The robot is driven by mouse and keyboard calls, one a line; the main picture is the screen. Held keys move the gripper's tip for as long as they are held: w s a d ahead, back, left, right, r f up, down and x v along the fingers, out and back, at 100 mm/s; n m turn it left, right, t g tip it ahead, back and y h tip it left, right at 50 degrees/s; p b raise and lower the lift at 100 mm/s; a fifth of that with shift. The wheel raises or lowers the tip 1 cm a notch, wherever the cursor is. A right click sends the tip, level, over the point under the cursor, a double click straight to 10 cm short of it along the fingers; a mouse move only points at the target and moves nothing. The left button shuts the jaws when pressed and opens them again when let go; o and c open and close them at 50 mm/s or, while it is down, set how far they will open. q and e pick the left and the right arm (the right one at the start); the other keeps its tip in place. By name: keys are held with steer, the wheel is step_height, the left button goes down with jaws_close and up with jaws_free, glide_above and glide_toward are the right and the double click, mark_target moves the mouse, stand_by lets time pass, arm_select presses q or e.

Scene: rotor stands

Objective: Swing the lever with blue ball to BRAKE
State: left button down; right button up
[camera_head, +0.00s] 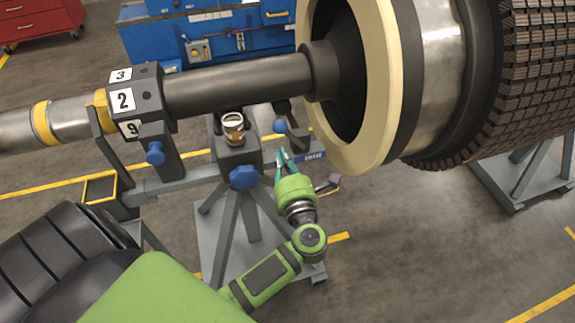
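A stand under the large rotor's shaft carries a small blue ball (280,126) beside a dark bar; how the lever joins the stand is partly hidden. My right gripper is out of view.
The rotor shaft (235,85) crosses above the gripper, and the cream ring (378,90) hangs close to its right. Blue star knobs (244,177) are on the stand. A brass-coloured fitting (233,127) stands left of the ball. Open floor (420,250) lies at lower right.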

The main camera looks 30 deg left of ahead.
mark_target(292, 138)
arm_select(q)
steer(key=x, duration=0.3)
steer(key=shift+w+a+p, duration=0.1)
steer(key=shift+p, duration=0.2)
steer(key=shift+w+r, duration=0.1)
steer(key=shift+w, duration=0.05)
